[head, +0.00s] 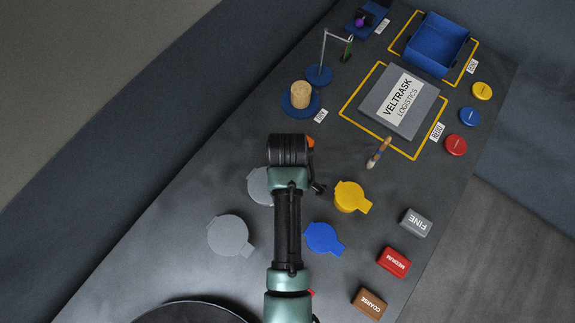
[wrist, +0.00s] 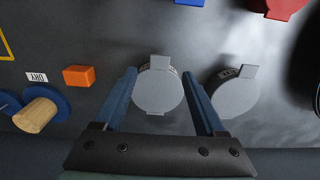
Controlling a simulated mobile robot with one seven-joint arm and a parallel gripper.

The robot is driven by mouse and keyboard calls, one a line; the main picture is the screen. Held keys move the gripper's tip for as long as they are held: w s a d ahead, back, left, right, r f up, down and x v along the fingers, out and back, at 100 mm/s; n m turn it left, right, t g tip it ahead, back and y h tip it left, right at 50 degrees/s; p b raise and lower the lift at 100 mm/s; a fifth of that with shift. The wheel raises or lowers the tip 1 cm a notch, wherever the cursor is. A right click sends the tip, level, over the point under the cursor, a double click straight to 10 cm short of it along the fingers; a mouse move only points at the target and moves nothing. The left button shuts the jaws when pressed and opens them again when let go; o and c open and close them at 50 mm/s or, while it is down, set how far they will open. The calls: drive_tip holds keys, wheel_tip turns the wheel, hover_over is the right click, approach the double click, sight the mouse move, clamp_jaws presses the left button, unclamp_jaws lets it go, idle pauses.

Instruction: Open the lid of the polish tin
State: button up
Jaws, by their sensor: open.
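Two round grey tins with flat lids and square tabs show in the wrist view. One grey tin (wrist: 158,92) lies between my gripper's fingers, and the other grey tin (wrist: 235,95) is just right of the right finger. Both lids look shut. Small labels show on their sides but I cannot read them, so I cannot tell which is the polish tin. My gripper (wrist: 158,75) is open and empty, with a blue finger on each side of the first tin. In the head view my arm partly covers this grey tin (head: 259,187); the other (head: 230,236) is clear.
A yellow tin (head: 350,197) and a blue tin (head: 322,238) stand right of my arm. An orange block (wrist: 78,76) and a wooden cylinder (wrist: 36,115) are left of my gripper.

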drive_tip(key=shift+a+f, duration=0.1)
drive_tip(key=shift+f, duration=2.55)
clamp_jaws()
